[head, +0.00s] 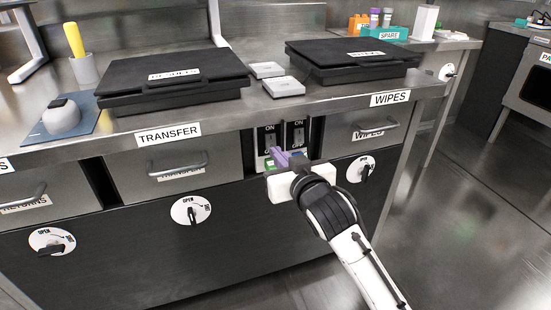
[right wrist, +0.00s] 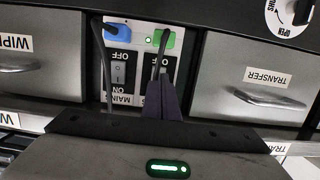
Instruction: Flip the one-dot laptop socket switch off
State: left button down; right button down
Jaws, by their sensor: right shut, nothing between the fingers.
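The socket panel (head: 284,131) sits in the bench front between two drawers, with two switches marked ON and OFF. In the right wrist view, upside down, one switch (right wrist: 118,73) has a blue plug (right wrist: 117,31) above it in the picture. The other switch (right wrist: 158,68) has a green plug (right wrist: 167,38) with a green light beside it, and is partly hidden by the fingers. I cannot make out the dot marks. My right gripper (head: 277,155) is shut and empty, its purple fingertips (right wrist: 163,88) at the green-plug switch. Contact is unclear. My left gripper is not in view.
The TRANSFER drawer (head: 180,165) and WIPES drawer (head: 362,132) flank the panel, with protruding handles. Rotary knobs (head: 191,211) are on the lower front. Two black flat cases (head: 172,82) (head: 352,58) lie on the bench top. Open floor (head: 460,200) lies to the right.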

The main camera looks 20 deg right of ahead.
aim_at(271, 141)
jog(key=shift+w+f, duration=0.2)
jog(key=shift+w, duration=0.85)
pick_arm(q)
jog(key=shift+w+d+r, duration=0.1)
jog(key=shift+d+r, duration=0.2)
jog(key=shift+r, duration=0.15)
pick_arm(e)
jog(key=shift+w, duration=0.1)
jog(key=shift+w+p, duration=0.15)
jog(key=shift+p, duration=0.5)
jog(key=shift+w+f+b, duration=0.1)
jog(key=shift+b, duration=0.2)
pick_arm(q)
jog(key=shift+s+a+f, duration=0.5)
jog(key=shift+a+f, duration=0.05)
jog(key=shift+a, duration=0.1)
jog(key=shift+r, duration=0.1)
